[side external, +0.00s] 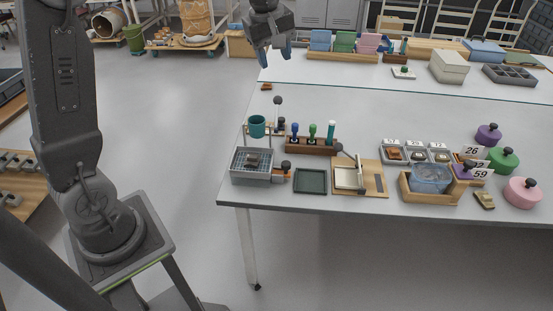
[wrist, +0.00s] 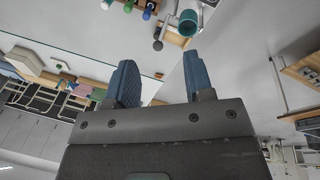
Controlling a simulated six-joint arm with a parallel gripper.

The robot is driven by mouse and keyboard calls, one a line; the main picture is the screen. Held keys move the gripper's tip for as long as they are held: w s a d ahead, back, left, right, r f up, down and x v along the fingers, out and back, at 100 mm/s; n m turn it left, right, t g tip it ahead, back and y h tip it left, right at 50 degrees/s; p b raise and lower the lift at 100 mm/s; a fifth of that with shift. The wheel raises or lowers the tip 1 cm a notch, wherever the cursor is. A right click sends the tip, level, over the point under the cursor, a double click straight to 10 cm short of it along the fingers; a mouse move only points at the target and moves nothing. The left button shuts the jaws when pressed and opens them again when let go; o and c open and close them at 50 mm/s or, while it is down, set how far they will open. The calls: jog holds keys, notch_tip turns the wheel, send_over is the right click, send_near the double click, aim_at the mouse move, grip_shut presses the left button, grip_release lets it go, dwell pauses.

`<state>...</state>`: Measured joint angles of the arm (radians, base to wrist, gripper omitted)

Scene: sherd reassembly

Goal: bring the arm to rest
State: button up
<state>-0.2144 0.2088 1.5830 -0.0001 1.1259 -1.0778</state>
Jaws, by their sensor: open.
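My gripper (side external: 274,58) is raised high over the far left part of the table, clear of everything on it. Its blue fingers also show in the wrist view (wrist: 160,88), spread apart with nothing between them. The wrist view looks past the fingers at the room, tilted, with a teal cup (wrist: 188,22) near its top edge. In the side view that teal cup (side external: 257,127) stands on a small stand at the table's left.
The white table (side external: 330,205) carries a grey basket (side external: 251,172), a dark green tray (side external: 311,181), a wooden block of stamps (side external: 312,144), a wooden box with a blue container (side external: 430,180), and several round lidded pots (side external: 522,192). The table's middle back is mostly clear.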

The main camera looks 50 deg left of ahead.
jog(key=s+d+m+t, duration=0.1)
jog(key=s+d+m, duration=0.2)
jog(key=s+m, duration=0.2)
jog(key=s+d+f+m+t, duration=0.1)
jog(key=s+d+m, duration=0.2)
jog(key=s, duration=0.8)
jog(key=s+d+f+m+t, duration=0.1)
jog(key=s+d+m, duration=0.2)
jog(key=s+m, duration=0.3)
jog(key=s, duration=0.2)
jog(key=shift+s+d+f+m+h, duration=0.25)
jog(key=shift+s+d+m+h, duration=0.05)
jog(key=shift+s+d+m, duration=0.1)
